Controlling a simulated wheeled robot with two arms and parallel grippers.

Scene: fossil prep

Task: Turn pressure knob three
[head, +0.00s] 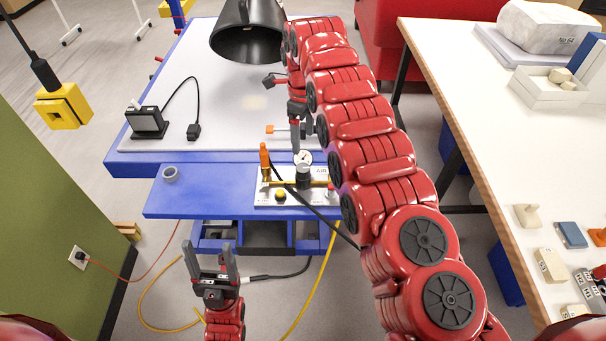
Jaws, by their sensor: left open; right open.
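The air panel (262,199) sits on the blue front shelf of the workbench. It carries a round pressure gauge (303,157), a black knob (303,174) below it, a yellow knob (281,195) and an orange-topped part (264,157) at its left. I cannot tell which knob is number three. My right gripper (297,143) points down just above the gauge and black knob, fingers open, apparently not touching. My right arm hides the panel's right end. My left gripper (210,252) is open and empty, pointing up in front of the shelf, low and left of the panel.
A black lamp hood (248,42) hangs over the white bench top (225,120). A white table (470,60) with fossil pieces stands right. Orange and yellow cables cross the floor.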

